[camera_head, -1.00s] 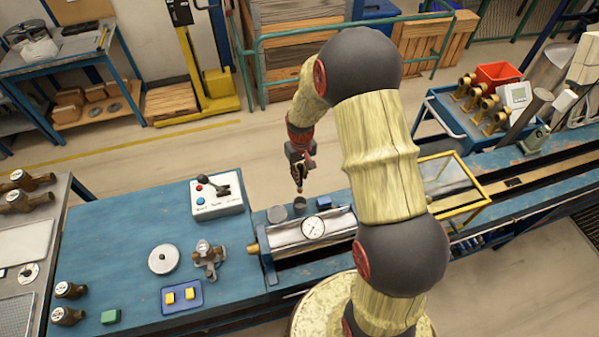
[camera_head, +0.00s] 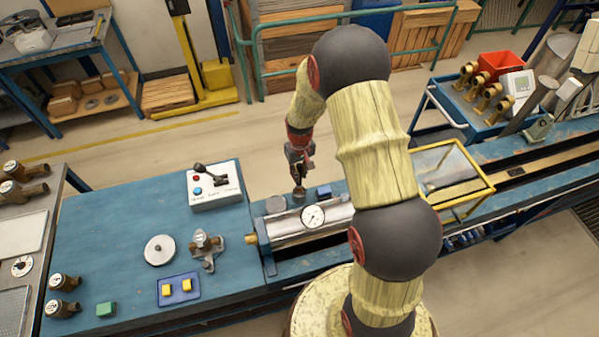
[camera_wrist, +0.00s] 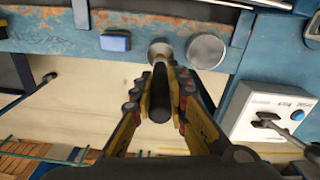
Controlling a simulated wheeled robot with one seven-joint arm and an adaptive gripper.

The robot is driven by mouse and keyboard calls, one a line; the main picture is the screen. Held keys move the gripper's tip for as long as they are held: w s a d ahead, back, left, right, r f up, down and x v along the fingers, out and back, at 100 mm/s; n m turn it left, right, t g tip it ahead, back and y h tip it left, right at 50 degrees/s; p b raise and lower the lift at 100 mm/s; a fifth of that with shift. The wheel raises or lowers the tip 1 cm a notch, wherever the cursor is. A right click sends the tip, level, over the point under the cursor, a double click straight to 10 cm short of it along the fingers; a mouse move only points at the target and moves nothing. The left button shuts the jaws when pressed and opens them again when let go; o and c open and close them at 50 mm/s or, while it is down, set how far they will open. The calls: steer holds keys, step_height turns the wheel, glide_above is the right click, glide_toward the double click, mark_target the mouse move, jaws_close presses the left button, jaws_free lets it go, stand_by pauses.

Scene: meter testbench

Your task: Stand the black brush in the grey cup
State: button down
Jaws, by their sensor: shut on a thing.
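My gripper (camera_head: 299,166) is shut on the black brush (camera_wrist: 160,92), which hangs with its handle pointing up toward the wrist camera. The small grey cup (camera_head: 299,196) stands on the blue bench behind the gauge cylinder. In the wrist view the cup (camera_wrist: 159,48) shows at the far end of the brush, and the brush's lower end overlaps its mouth. In the head view the lower end is at the cup's rim. I cannot tell how far inside it reaches. The fingers (camera_wrist: 160,105) are on both sides of the brush, above the cup.
A grey round lidded thing (camera_wrist: 206,52) stands close beside the cup, and a blue block (camera_wrist: 115,41) lies on its other side. The cylinder with a dial gauge (camera_head: 313,216) is just in front. A switch box (camera_head: 214,186) stands to the left.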

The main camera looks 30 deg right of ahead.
mark_target(300, 166)
steer(key=shift+f+b, duration=1.4)
steer(key=shift+f, duration=0.75)
steer(key=c, duration=1.7)
jaws_free()
steer(key=shift+o, duration=0.2)
steer(key=r, duration=1.2)
steer(key=shift+s, duration=0.2)
